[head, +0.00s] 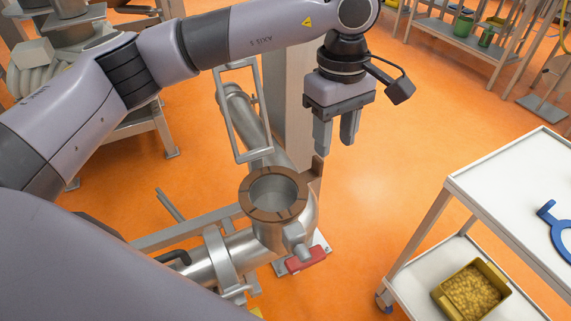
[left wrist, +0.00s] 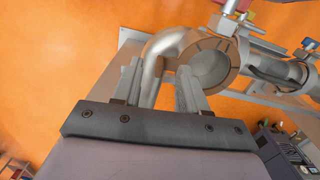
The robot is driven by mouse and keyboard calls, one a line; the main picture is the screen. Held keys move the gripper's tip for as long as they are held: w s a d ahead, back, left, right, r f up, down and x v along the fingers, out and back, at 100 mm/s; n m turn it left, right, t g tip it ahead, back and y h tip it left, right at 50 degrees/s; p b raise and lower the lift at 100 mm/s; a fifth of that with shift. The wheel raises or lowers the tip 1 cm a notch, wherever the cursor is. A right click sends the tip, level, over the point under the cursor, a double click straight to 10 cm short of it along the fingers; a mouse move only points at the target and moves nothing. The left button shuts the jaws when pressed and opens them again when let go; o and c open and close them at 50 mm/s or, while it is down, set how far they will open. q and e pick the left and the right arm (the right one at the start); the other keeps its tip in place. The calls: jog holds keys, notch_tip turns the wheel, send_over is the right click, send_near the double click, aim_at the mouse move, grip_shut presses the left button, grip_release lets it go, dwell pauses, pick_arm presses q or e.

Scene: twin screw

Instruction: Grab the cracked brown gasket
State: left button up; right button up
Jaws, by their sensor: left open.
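The brown gasket (head: 250,207) is a flat ring with dark crack lines, lying on the open top of a steel pipe (head: 275,192). In the left wrist view the gasket (left wrist: 191,49) shows around the pipe mouth, just beyond my fingers. My left gripper (head: 335,148) is open and empty, pointing down. In the head view it is above and to the right of the gasket, apart from it. In the left wrist view its two fingers (left wrist: 158,88) stand apart with nothing between them held. My right gripper is not in view.
A red-handled valve (head: 306,259) sticks out below the pipe mouth. A steel frame (head: 240,112) and post stand behind it. A white cart (head: 500,185) at the right holds a blue tool (head: 552,222) and a yellow bin (head: 470,292). Orange floor between is clear.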

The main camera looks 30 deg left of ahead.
aim_at(318, 159)
pick_arm(q)
jog(key=shift+w+a+y, duration=0.3)
jog(key=shift+w+a, duration=0.15)
jog(key=shift+a, duration=0.3)
jog(key=f, duration=0.4)
jog(key=a+f+p, duration=0.1)
jog(key=f, duration=0.1)
jog(key=shift+w+a+f, duration=0.1)
jog(key=shift+w+f, duration=0.05)
jog(key=shift+f, duration=0.1)
grip_shut()
